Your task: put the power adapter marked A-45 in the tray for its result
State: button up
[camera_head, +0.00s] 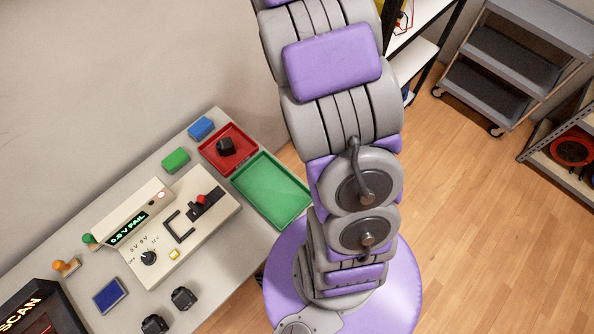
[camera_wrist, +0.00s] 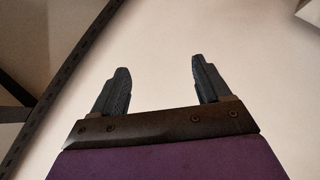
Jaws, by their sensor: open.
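A black power adapter (camera_head: 226,146) lies in the red tray (camera_head: 243,166). Two more black adapters, one (camera_head: 184,298) and another (camera_head: 154,325), stand at the table's front edge. No marking is readable on any of them, so I cannot tell which is A-45. The green tray (camera_head: 252,188) beside the red one is empty. The tester (camera_head: 185,262) has a display (camera_head: 128,229) reading "0.0 V FAIL". My gripper (camera_wrist: 160,78) is open and empty in the wrist view, facing a pale wall; it does not show in the head view.
A green block (camera_head: 176,161), a blue block (camera_head: 201,128), stamps (camera_head: 66,265), a blue pad (camera_head: 110,295) and a SCAN screen (camera_head: 35,310) share the table. A grey cart (camera_head: 485,90) and shelves stand at the right. The wooden floor between is clear.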

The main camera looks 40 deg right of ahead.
jog(key=s+a+r+m+g+h, duration=0.1)
jog(key=s+a+r+m+g, duration=0.1)
jog(key=s, duration=0.6)
jog(key=s+a+r+m+g+h, duration=0.1)
jog(key=s+a+r+m+g, duration=0.15)
jog(key=s, duration=0.55)
jog(key=s+a+g+y, duration=0.2)
jog(key=s+a, duration=0.4)
jog(key=s, duration=0.4)
jog(key=s+a+f+m+g+y, duration=0.1)
jog(key=s+a+g+y, duration=0.1)
jog(key=s+a, duration=0.5)
jog(key=s+a+f+g+y, duration=0.1)
jog(key=s+a, duration=0.6)
jog(key=s, duration=0.7)
jog(key=shift+a+f+g+y, duration=0.2)
jog(key=shift+g+y, duration=0.3)
jog(key=shift+g, duration=0.35)
jog(key=shift+w+m, duration=0.1)
jog(key=shift+m, duration=0.15)
